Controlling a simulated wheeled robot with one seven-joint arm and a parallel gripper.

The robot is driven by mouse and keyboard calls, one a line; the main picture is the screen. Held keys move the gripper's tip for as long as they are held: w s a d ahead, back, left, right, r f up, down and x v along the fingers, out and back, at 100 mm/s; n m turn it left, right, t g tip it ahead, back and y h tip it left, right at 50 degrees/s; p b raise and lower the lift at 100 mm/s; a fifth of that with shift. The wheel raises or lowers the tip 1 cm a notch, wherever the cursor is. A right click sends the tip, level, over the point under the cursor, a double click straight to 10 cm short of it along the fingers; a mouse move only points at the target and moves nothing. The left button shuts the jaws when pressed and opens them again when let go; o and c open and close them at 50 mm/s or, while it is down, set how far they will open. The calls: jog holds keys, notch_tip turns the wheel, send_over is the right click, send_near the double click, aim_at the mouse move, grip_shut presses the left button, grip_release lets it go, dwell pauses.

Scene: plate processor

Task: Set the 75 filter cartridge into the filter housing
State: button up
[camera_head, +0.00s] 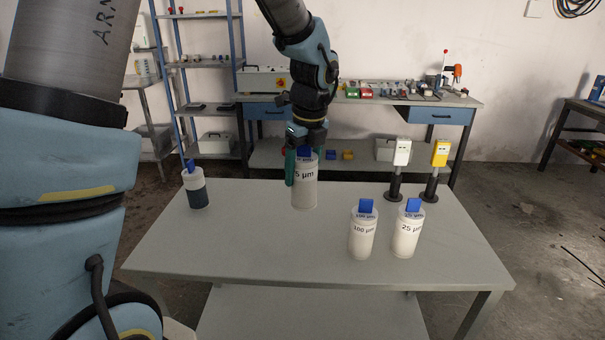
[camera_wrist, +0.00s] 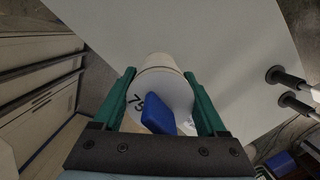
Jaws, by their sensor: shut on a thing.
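The 75 filter cartridge (camera_head: 304,191) is a white cylinder with a label that reads "5 µm" in the head view, its first part covered. In the wrist view its round top (camera_wrist: 178,92) bears a "75" and a blue tab (camera_wrist: 160,114). My gripper (camera_head: 304,160) is shut on the cartridge, with a green finger on each side of it (camera_wrist: 161,75). The cartridge is upright at the table's back middle; it looks raised, but its gap to the table is hard to tell. I cannot make out the filter housing for certain.
On the grey table (camera_head: 270,245) stand a 100 µm cartridge (camera_head: 362,240) and a 25 µm cartridge (camera_head: 406,240) at front right. White (camera_head: 402,152) and yellow (camera_head: 440,153) devices sit on black stands at right. The front left is clear.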

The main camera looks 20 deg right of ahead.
jog(key=shift+r+p, duration=4.65)
jog(key=shift+r, duration=0.5)
jog(key=shift+f, duration=0.1)
